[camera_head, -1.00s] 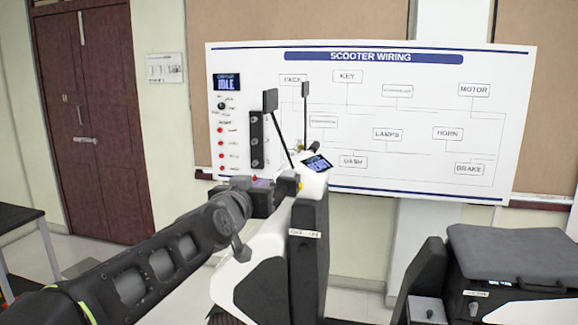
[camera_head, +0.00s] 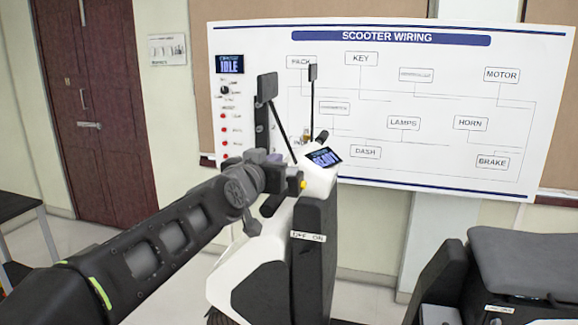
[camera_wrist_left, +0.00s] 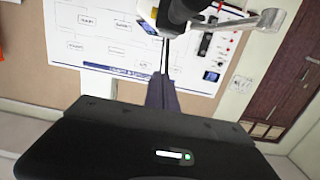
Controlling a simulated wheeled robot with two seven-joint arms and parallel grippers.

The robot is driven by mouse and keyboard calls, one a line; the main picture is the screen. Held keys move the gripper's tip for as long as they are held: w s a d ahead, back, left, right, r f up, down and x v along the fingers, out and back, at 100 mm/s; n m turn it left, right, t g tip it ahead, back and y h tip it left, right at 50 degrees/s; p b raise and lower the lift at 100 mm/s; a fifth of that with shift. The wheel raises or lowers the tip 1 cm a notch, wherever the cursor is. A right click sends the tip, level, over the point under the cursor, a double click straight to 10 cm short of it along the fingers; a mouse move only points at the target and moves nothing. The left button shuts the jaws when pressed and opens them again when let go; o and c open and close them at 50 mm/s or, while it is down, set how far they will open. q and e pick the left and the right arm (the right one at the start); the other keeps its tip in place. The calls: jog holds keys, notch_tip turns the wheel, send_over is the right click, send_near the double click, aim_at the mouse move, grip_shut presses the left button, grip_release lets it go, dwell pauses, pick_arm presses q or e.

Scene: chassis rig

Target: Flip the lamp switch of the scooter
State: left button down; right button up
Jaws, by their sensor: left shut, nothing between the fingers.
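The white scooter (camera_head: 245,265) stands in the middle of the head view, with mirrors on stalks and a dash display (camera_head: 324,157) lit blue. My left gripper (camera_head: 291,177) is shut and empty at the near handlebar end. A small yellow part (camera_head: 302,184) shows right by its fingertips; I cannot tell whether they touch, nor whether this is the lamp switch. An OFF/ON label (camera_head: 308,236) is on the dark panel below. In the left wrist view the closed fingers (camera_wrist_left: 164,92) point toward the scooter (camera_wrist_left: 190,12), which is cut off at the top edge. My right gripper is not in view.
A wiring board (camera_head: 440,100) with red buttons and an IDLE display (camera_head: 230,64) stands behind the scooter. A dark box-like unit (camera_head: 515,255) is at the lower right. A dark table (camera_head: 25,212) and a brown door (camera_head: 95,110) are at the left.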

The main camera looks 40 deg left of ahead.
pick_arm(q)
jog(key=p, duration=0.4)
send_over(290, 171)
jog(key=s, duration=0.2)
jog(key=shift+w+d+f, duration=0.15)
jog(key=shift+d+f, duration=0.2)
jog(key=shift+f, duration=0.05)
notch_tip(290, 171, down, 2)
jog(key=shift+w+f+b, duration=0.1)
jog(key=shift+f+b, duration=0.1)
jog(key=shift+b, duration=1.05)
jog(key=shift+w+a+f+b, duration=0.1)
jog(key=shift+f+b, duration=0.2)
jog(key=shift+f, duration=0.55)
